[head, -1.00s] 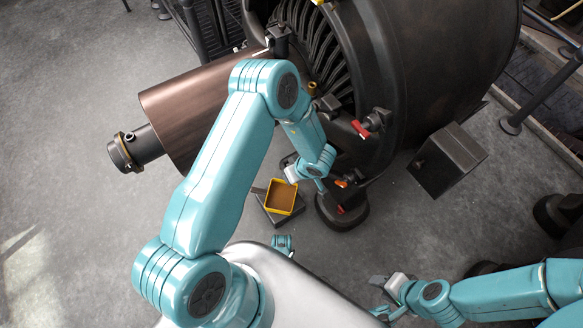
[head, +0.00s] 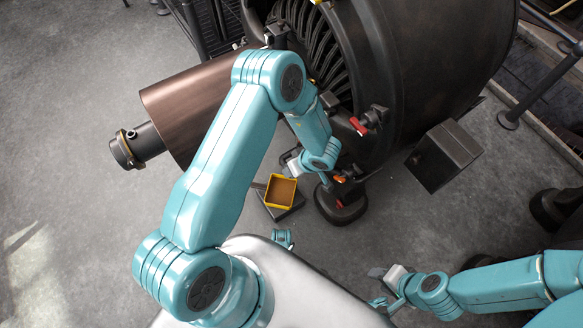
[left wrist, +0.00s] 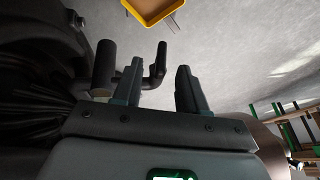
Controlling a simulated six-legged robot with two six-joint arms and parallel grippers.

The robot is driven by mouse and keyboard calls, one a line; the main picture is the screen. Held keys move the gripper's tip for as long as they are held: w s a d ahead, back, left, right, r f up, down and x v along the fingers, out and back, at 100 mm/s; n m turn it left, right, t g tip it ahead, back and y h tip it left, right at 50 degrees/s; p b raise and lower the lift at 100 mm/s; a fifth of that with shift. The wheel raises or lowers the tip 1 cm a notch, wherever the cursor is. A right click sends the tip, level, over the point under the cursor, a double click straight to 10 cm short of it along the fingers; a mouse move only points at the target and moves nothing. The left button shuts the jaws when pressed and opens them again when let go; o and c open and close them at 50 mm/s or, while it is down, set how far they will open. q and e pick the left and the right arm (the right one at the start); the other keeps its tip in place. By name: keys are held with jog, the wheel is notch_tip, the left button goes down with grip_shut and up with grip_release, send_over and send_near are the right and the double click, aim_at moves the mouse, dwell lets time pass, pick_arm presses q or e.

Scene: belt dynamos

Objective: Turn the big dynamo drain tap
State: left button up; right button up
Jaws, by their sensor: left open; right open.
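The big dynamo (head: 425,70) is a large dark drum at the top of the head view. A red-handled fitting (head: 360,127) sits on its near side, and a small orange part (head: 340,179) is lower, by its foot. I cannot tell which is the drain tap. In the left wrist view, a dark tap-like fitting (left wrist: 105,65) with a bent lever (left wrist: 159,66) stands at my left gripper (left wrist: 158,83). The jaws are open, with the lever appearing between the fingers; contact is unclear. My right gripper (head: 379,274) is open and empty, well below the dynamo.
A yellow tray (head: 267,192) with a brown inside stands on a dark block just left of the dynamo foot; it also shows in the left wrist view (left wrist: 148,20). A brown cylinder (head: 180,110) juts left. A dark box (head: 447,155) is at right. Floor at left is clear.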

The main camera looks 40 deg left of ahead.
pick_arm(q)
jog(key=p+v, duration=0.4)
jog(key=v, duration=0.9)
jog(key=shift+r+p, duration=0.2)
jog(key=shift+p, duration=0.15)
